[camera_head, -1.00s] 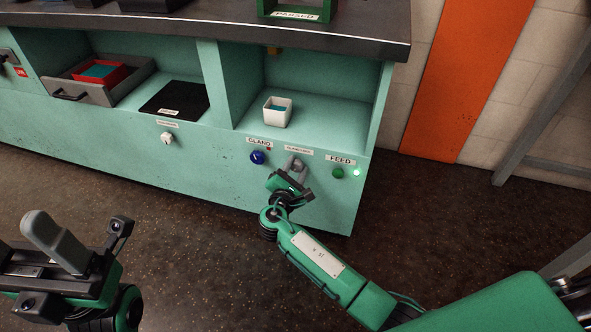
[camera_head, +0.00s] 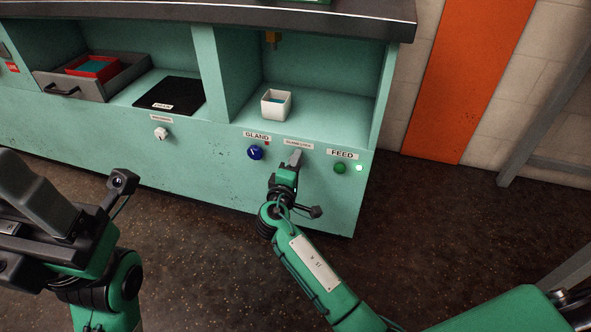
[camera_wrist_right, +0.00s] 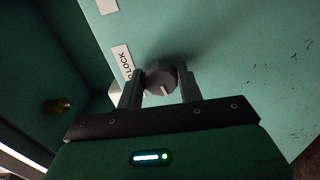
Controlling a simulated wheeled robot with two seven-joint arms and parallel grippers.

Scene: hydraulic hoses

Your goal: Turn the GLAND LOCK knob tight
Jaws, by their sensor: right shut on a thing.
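The GLAND LOCK knob (camera_wrist_right: 160,77) is a dark grey knob with a pale mark, seen in the right wrist view on the teal panel beside its label (camera_wrist_right: 122,62). My right gripper (camera_wrist_right: 160,92) has one finger on each side of the knob and is shut on it. In the head view my right gripper (camera_head: 291,166) hides the knob under the small GLAND LOCK label (camera_head: 298,143). My left gripper (camera_head: 45,205) is at the left, away from the panel; its finger gap cannot be made out.
A blue GLAND knob (camera_head: 255,153) is left of my right gripper. A white knob (camera_head: 160,133) is further left. A white box (camera_head: 276,104) stands on the shelf above.

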